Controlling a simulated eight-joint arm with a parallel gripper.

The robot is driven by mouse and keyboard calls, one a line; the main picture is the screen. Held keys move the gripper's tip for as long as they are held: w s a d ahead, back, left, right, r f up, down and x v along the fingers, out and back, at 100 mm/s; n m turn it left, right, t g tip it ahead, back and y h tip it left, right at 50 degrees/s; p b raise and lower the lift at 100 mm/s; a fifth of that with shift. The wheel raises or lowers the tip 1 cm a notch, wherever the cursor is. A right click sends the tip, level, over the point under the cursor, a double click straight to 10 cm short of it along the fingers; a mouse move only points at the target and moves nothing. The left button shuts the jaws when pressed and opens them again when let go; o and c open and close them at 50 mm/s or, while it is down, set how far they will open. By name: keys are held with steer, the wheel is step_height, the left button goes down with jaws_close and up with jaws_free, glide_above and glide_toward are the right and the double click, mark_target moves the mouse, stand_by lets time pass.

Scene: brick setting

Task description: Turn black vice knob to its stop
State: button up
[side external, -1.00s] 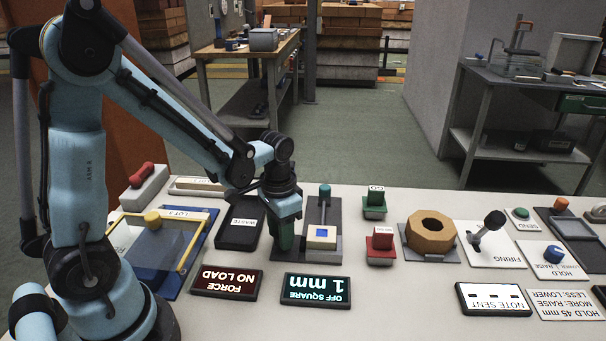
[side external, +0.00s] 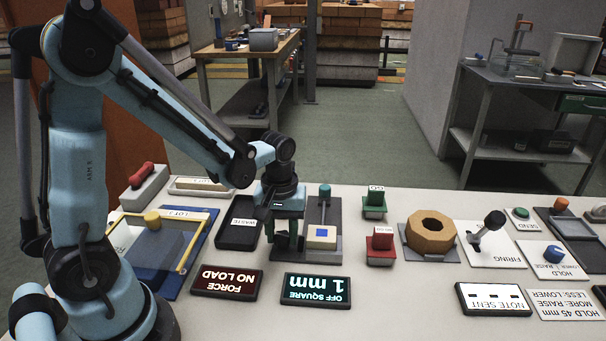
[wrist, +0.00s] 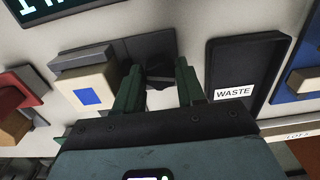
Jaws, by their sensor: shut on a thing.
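The vice stands in the middle of the bench on a dark grey base (side external: 325,255). It holds a pale block with a blue square (side external: 321,237), which also shows in the wrist view (wrist: 87,97). My gripper (side external: 285,246) points down at the left end of the vice. In the wrist view its two green fingers (wrist: 159,68) stand on either side of the black knob (wrist: 159,82), shut on it. The knob is mostly hidden by the fingers in the side view. How far it has turned cannot be read from here.
A black waste tray (side external: 238,236) sits close left of my gripper. The OFF SQUARE display (side external: 317,289) reads 1 mm and the FORCE display (side external: 227,282) reads NO LOAD. A teal-topped lever (side external: 324,192) rises behind the block. Red (side external: 380,245) and green (side external: 375,205) holders stand to the right.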

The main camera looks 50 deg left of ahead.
steer(key=shift+n, duration=1)
